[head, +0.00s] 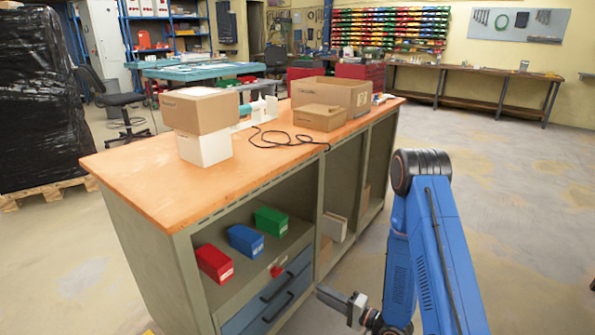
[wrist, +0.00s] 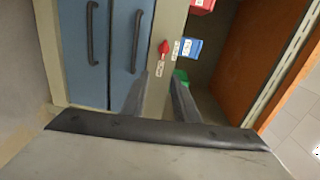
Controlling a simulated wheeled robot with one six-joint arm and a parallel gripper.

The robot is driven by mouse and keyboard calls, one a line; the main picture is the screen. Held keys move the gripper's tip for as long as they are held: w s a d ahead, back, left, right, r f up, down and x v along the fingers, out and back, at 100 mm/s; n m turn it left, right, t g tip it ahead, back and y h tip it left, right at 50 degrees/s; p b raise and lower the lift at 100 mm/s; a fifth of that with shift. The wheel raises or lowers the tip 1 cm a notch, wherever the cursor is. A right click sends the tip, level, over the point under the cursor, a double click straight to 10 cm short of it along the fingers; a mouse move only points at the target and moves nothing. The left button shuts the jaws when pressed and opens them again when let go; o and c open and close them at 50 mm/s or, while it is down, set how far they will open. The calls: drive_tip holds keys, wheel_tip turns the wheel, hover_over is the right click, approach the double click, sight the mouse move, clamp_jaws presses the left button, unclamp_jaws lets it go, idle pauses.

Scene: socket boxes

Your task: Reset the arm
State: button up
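My arm, blue, stands at the right of the head view, bent with its elbow up. My gripper (head: 342,298) is low in front of the workbench's open side, near the blue drawers (head: 270,305). In the wrist view my gripper (wrist: 160,79) shows two dark fingers apart with nothing between them. They point at the bench front, with the drawers (wrist: 124,45) to the left and a red knob (wrist: 164,47) beyond the tips. The red knob (head: 276,271) also shows in the head view, apart from my gripper.
Red (head: 214,263), blue (head: 245,240) and green (head: 271,221) socket boxes stand on the bench's shelf. The bench top (head: 130,170) carries cardboard boxes, a white box (head: 205,148) and a black cable (head: 275,138). The floor at right (head: 520,210) is clear.

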drive_tip(key=w+d+r+n+h, duration=0.55)
drive_tip(key=d+r+h, duration=0.25)
drive_tip(key=r, duration=0.2)
drive_tip(key=s+d+r+g+h, duration=0.1)
drive_tip(key=s+d+r+h, duration=0.4)
drive_tip(key=d+r, duration=0.5)
drive_tip(key=s+d+r+g+h, duration=0.2)
drive_tip(key=s+r, duration=0.7)
drive_tip(key=s, duration=0.4)
drive_tip(key=s+a+r+n+g, duration=0.1)
drive_tip(key=s+r, duration=0.1)
drive_tip(key=s, duration=0.7)
drive_tip(key=s+a+r+g+y, duration=0.1)
drive_tip(key=s+r+g, duration=0.1)
drive_tip(key=s, duration=0.7)
drive_tip(key=shift+s+r+n, duration=0.15)
drive_tip(key=shift+n, duration=0.2)
drive_tip(key=shift+o, duration=0.2)
drive_tip(key=shift+a, duration=0.1)
